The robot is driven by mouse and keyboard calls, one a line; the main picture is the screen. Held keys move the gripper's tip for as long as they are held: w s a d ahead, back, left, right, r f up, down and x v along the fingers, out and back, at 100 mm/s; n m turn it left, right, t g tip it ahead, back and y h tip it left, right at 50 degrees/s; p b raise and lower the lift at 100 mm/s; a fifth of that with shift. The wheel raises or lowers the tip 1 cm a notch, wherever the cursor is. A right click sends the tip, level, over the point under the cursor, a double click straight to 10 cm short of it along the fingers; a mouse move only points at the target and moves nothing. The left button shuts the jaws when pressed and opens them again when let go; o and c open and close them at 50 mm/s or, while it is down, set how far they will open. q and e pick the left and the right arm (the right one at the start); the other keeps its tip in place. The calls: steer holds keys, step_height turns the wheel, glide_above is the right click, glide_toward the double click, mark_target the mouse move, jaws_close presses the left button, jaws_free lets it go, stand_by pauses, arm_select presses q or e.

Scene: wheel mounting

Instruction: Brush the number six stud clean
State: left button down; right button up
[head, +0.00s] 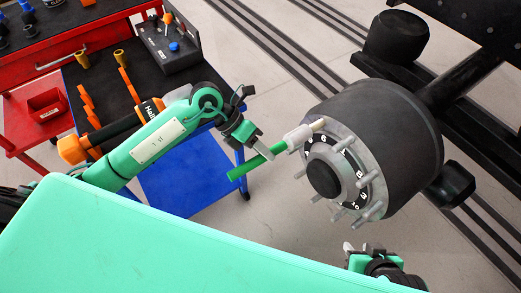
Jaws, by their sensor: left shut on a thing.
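The wheel hub (323,178) has a ring of several metal studs around a dark centre cap. My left gripper (264,150) is shut on the green handle of a brush (245,168). The brush's pale head reaches the upper left of the hub, at or just in front of a stud there, partly hiding it. My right gripper (358,247) is low in the picture, below the hub, apart from it; its opening is unclear.
A dark drum (385,120) behind the hub joins a black axle frame. A cart with a blue lower shelf (185,180) and a black top holding tools stands left. A red bench (75,45) is at upper left. Grey floor is clear between cart and hub.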

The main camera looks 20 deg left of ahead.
mark_target(280, 146)
arm_select(q)
steer(key=shift+w+d, duration=0.4)
steer(key=shift+w, duration=0.1)
steer(key=shift+w+d+r, duration=0.1)
steer(key=shift+d, duration=0.15)
steer(key=shift+w+d+r, duration=0.15)
steer(key=shift+w+d, duration=0.7)
steer(key=shift+d, duration=0.05)
steer(key=shift+w+d, duration=0.1)
steer(key=shift+d, duration=0.05)
steer(key=shift+r, duration=0.1)
stand_by(0.3)
